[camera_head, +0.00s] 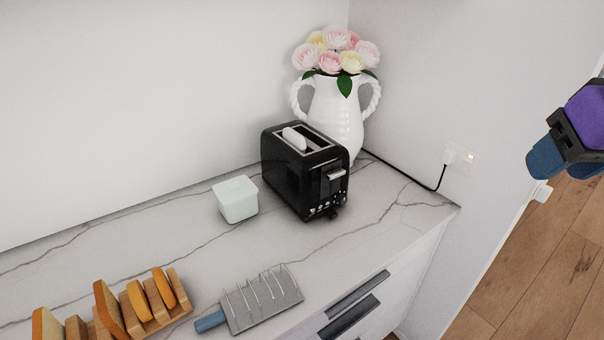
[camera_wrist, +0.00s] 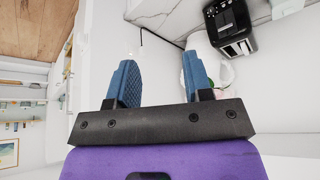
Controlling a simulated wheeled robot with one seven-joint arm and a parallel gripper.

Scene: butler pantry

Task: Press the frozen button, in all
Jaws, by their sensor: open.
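A black toaster (camera_head: 305,170) stands on the marble counter, with something white in one of its top slots. Its front faces the lower right and carries a silver lever (camera_head: 336,174) and several small buttons (camera_head: 324,207) near the bottom. I cannot tell which button is the frozen one. The toaster also shows in the wrist view (camera_wrist: 231,27), at the top right. My gripper (camera_head: 547,160) is at the right edge of the head view, well to the right of the toaster and apart from it. In the wrist view its blue fingers (camera_wrist: 160,85) are spread with nothing between them.
A white vase (camera_head: 335,115) with flowers stands behind the toaster. A white lidded box (camera_head: 236,199) is left of it. A rack (camera_head: 262,298) with a blue handle and a wooden toast rack (camera_head: 155,318) lie in front. A cord runs to a wall socket (camera_head: 461,158).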

